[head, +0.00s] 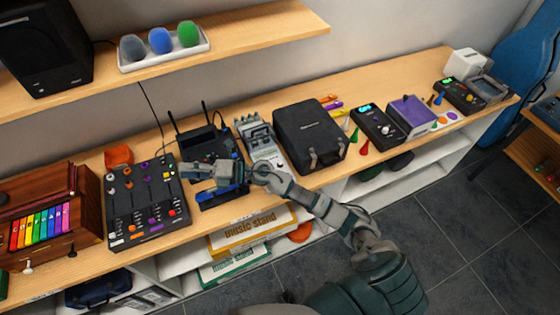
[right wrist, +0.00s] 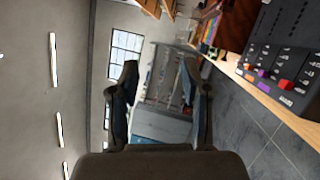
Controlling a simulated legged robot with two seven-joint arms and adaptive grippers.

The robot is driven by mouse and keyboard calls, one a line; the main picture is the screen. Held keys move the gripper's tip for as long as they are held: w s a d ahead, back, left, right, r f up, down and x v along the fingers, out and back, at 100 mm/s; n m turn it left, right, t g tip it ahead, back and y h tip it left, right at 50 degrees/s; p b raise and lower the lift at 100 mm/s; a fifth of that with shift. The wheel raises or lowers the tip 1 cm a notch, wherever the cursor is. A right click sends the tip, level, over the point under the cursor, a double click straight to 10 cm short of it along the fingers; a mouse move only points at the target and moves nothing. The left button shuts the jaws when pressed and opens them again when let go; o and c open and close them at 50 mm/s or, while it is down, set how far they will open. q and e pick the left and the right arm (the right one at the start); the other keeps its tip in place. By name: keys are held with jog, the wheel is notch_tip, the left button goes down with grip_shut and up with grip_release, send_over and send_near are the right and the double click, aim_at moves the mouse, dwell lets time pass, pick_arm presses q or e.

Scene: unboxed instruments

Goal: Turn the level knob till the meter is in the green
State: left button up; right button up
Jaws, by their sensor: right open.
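A dark mixer panel (head: 143,225) with several coloured knobs, sliders and buttons lies on the wooden bench at the left. Part of it shows at the right edge of the right wrist view (right wrist: 285,60). My right gripper (head: 187,171) is open and empty, just right of the mixer panel and in front of a black device with antennas (head: 192,139). Its two fingers also show apart in the right wrist view (right wrist: 160,82). I cannot tell which knob is the level knob, and no meter reading is legible. My left gripper is not in view.
A wooden box with coloured keys (head: 40,222) stands left of the mixer. A black case (head: 310,137), a small device with a green display (head: 377,128) and a purple box (head: 411,116) stand to the right. A shelf (head: 260,34) hangs above the bench.

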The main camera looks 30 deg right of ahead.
notch_tip(320, 180, down, 2)
jog(key=n+g+h, duration=0.2)
jog(key=n+g, duration=0.2)
jog(key=n, duration=0.1)
jog(key=g+h, duration=0.5)
jog(key=h, duration=1.1)
send_over(280, 162)
jog(key=f, duration=0.2)
notch_tip(280, 162, down, 17)
jog(key=shift+s+r+p, duration=0.1)
jog(key=shift+r+p, duration=0.1)
jog(key=shift+p, duration=1.05)
grip_shut()
